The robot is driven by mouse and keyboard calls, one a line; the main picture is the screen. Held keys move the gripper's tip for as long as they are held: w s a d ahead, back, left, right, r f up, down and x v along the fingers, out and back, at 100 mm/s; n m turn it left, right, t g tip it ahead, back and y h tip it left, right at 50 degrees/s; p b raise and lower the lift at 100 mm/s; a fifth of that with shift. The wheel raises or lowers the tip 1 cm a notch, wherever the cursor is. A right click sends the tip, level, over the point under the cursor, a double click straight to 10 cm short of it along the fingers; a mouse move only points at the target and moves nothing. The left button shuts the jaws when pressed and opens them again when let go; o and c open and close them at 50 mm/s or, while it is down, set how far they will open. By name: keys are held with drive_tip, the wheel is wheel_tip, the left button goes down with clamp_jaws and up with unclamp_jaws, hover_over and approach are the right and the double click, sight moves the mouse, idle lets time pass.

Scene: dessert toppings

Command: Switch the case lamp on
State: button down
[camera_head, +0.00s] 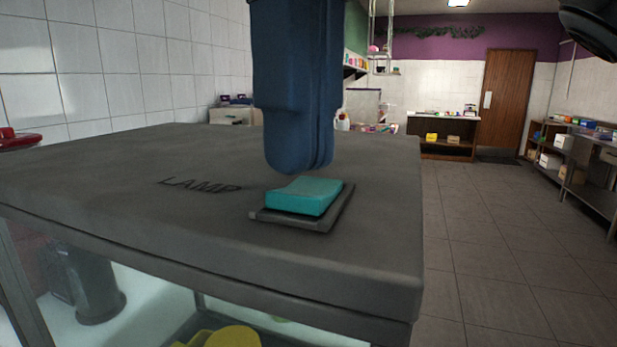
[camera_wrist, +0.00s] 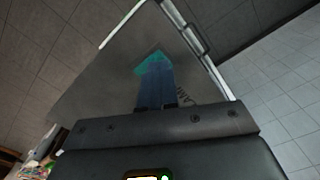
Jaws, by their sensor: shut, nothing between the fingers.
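A teal rocker switch (camera_head: 305,196) sits in a dark frame (camera_head: 325,222) on the grey top of the case (camera_head: 130,215). The word LAMP (camera_head: 201,186) is marked to its left. My gripper (camera_head: 300,168), with blue fingers, is shut and empty, pointing down just above and behind the switch. I cannot tell whether the tips touch it. In the wrist view the teal switch (camera_wrist: 150,62) shows past my fingertips (camera_wrist: 158,62), partly hidden by them. The switch surface looks tilted in the head view.
The case has glass below its top, with yellow items (camera_head: 232,336) inside. A red object (camera_head: 18,138) lies at the far left. White tiled wall stands behind on the left. Open floor (camera_head: 490,230) lies to the right, with shelves (camera_head: 590,170) beyond.

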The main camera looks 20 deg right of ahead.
sight(299, 191)
drive_tip(key=shift+f, duration=0.6)
idle(0.3)
wheel_tip(299, 191, up, 7)
drive_tip(key=p, duration=0.6)
drive_tip(key=shift+p, duration=0.35)
idle(0.4)
